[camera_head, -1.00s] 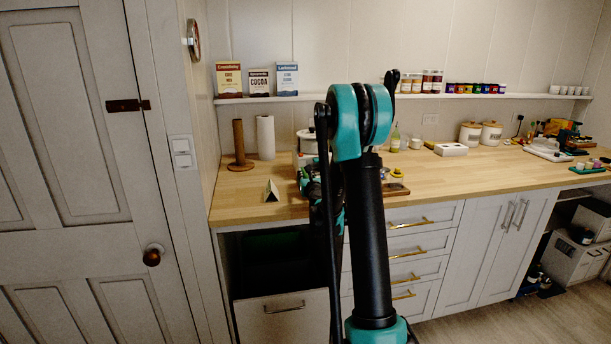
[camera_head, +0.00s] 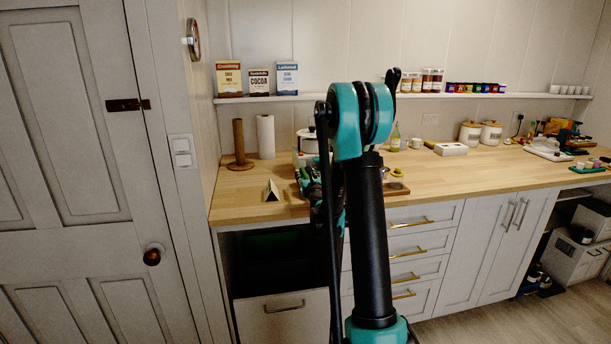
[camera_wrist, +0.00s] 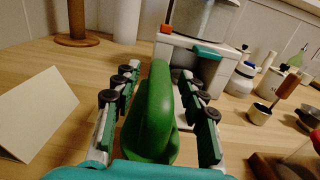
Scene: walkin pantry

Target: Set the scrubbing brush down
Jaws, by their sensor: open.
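The scrubbing brush (camera_wrist: 152,115) is green with a looped handle. In the wrist view it sits between the two fingers of my gripper (camera_wrist: 158,76), low over the wooden counter (camera_wrist: 63,115). The fingers are spread, one on each side, with a visible gap to the handle. The underside of the brush is hidden, so its contact with the counter cannot be seen. In the head view my gripper is mostly hidden behind my arm, above the left part of the counter, and the brush cannot be made out.
A folded card (camera_wrist: 38,112) stands left of the brush. A white appliance (camera_wrist: 196,62) with a pot is just behind it. A wooden paper-towel stand (camera_head: 239,143) and a white roll (camera_head: 265,137) stand at the back. Small jars and a wooden-handled tool (camera_wrist: 285,90) are at right.

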